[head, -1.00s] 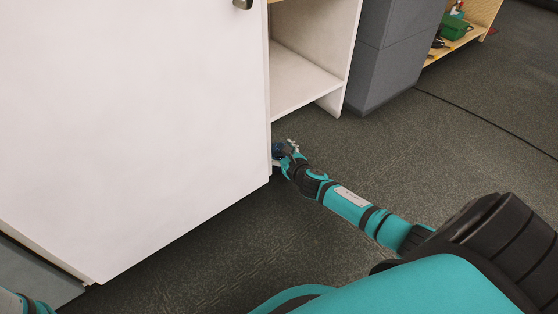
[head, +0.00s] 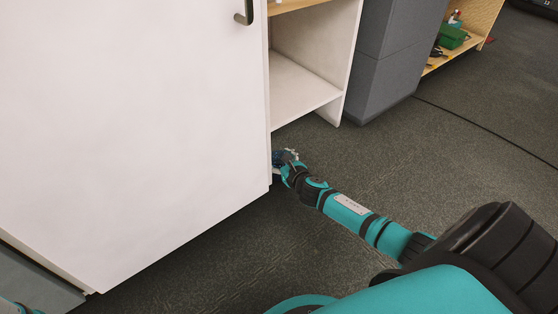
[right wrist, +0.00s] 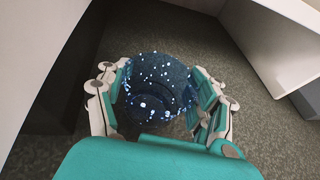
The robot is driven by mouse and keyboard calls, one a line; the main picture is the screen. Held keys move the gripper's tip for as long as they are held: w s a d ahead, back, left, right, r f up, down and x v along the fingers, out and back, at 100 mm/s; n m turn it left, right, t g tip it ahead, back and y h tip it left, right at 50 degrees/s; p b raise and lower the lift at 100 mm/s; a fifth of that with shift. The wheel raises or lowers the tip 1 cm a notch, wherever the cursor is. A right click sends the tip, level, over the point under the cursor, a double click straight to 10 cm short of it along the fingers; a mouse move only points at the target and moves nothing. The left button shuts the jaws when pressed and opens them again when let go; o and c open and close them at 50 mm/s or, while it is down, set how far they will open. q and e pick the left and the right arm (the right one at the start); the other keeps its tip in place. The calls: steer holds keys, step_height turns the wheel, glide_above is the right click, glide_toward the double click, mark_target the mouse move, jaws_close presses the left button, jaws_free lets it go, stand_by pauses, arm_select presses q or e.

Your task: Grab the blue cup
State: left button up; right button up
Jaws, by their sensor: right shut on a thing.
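The blue cup (right wrist: 158,84) is dark blue with white speckles. In the right wrist view it sits between the two fingers of my right gripper (right wrist: 162,105), which is shut on it. Dark grey floor shows around the cup. In the head view my right gripper (head: 286,160) is small, at the right edge of the white door, and only a bit of dark blue shows at it. Most of the cup is hidden there by the door edge and the gripper. Only a scrap of my left arm shows at the bottom left corner of the head view.
A large white door (head: 130,130) with a dark handle (head: 244,12) fills the left, close beside my right gripper. Behind it is an open white shelf (head: 300,88). A grey cabinet (head: 385,75) and a wooden shelf with a green box (head: 452,38) stand farther right. The floor (head: 440,160) at right is clear.

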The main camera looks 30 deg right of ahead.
step_height(320, 180, up, 3)
steer(key=p, duration=0.3)
steer(key=shift+r, duration=0.2)
steer(key=s+d+p, duration=0.2)
steer(key=s, duration=0.5)
steer(key=s+d+p, duration=0.2)
steer(key=s+d, duration=0.1)
steer(key=s, duration=0.5)
steer(key=shift+d+r, duration=0.15)
steer(key=shift+r, duration=0.3)
